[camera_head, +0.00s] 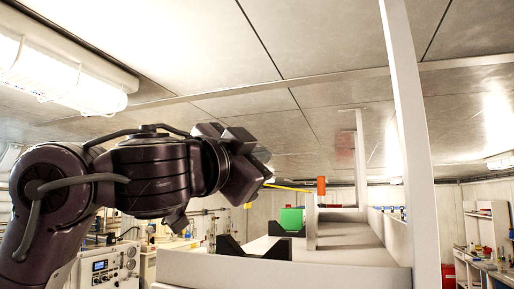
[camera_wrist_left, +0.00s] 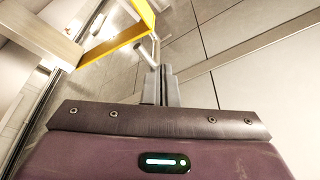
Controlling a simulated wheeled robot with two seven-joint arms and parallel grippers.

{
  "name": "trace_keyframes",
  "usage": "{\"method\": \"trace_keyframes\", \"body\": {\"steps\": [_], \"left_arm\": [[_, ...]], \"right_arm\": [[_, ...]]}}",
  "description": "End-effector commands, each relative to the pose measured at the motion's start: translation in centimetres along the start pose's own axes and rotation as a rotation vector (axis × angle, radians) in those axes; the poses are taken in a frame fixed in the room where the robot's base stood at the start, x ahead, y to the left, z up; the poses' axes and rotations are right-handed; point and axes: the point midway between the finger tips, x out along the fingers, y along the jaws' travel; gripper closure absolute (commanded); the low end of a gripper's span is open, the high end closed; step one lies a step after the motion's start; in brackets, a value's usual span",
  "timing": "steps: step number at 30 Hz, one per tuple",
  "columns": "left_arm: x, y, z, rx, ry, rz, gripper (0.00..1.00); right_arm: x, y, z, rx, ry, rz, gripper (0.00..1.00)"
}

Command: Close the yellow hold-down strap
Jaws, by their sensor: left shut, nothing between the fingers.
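The yellow strap (camera_head: 291,188) shows in the head view as a thin, nearly level bar just right of my left gripper (camera_head: 267,170), with an orange block (camera_head: 321,186) at its right end. In the left wrist view the yellow strap (camera_wrist_left: 118,46) runs diagonally at the upper left, with a bend near the top. My left gripper's fingers (camera_wrist_left: 160,88) are shut and empty, close to the strap's right end in that view. I cannot tell whether they touch it. My right gripper is out of view.
A white frame with a tall post (camera_head: 410,140) stands right of centre. Black brackets (camera_head: 255,248) and a green box (camera_head: 291,219) sit on the white rack behind its front rail (camera_head: 285,272). Benches with equipment line both sides.

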Motion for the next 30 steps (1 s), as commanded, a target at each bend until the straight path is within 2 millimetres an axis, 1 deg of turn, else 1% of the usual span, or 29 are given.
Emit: {"method": "trace_keyframes", "body": {"steps": [3,11,14,18,21,30], "left_arm": [[-0.1,0.1,0.1,0.001,0.001,0.001,1.0],[-0.1,0.1,0.1,-0.003,0.001,0.0,1.0],[-0.2,0.4,0.5,-0.029,0.001,-0.007,1.0],[-0.5,0.8,1.4,-0.104,0.001,-0.03,1.0],[-0.6,0.8,1.8,-0.161,0.002,-0.048,1.0],[-0.5,0.5,1.8,-0.185,-0.002,-0.056,1.0]], "right_arm": [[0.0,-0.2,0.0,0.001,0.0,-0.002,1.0],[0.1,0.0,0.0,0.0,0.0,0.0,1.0],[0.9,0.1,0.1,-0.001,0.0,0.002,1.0],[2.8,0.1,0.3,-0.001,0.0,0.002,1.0],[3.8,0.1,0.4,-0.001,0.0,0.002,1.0],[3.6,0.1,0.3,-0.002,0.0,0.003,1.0]]}}
